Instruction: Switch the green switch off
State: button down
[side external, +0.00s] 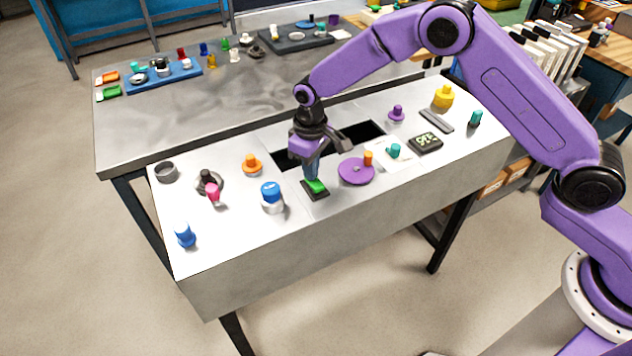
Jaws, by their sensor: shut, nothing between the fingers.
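The green switch (316,187) is a small green rocker on a dark base, near the front middle of the light grey table. My gripper (311,176) points down over it, with its shut fingertips at or just above the switch's far edge. I cannot tell whether they touch it. The fingers hide part of the switch, and its on or off position is too small to tell.
A purple disc with an orange knob (356,171) is close on the right. A blue and white knob (272,197) stands on the left. A dark rectangular opening (362,134) lies behind. More knobs stand around the table, and its front strip is clear.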

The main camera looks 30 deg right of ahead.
jog(key=shift+s, duration=0.1)
notch_tip(320, 180, up, 7)
dwell(0.8)
dwell(0.4)
jog(key=s+d+r+n, duration=0.25)
jog(key=s+r, duration=0.25)
jog(key=s, duration=0.4)
jog(key=s+d+r+n, duration=0.1)
jog(key=s+d+r, duration=0.3)
jog(key=s, duration=0.6)
jog(key=s+d+n, duration=0.3)
jog(key=s+d, duration=1)
jog(key=s, duration=0.4)
jog(key=shift+s+d+r, duration=0.3)
jog(key=shift+d+r, duration=0.05)
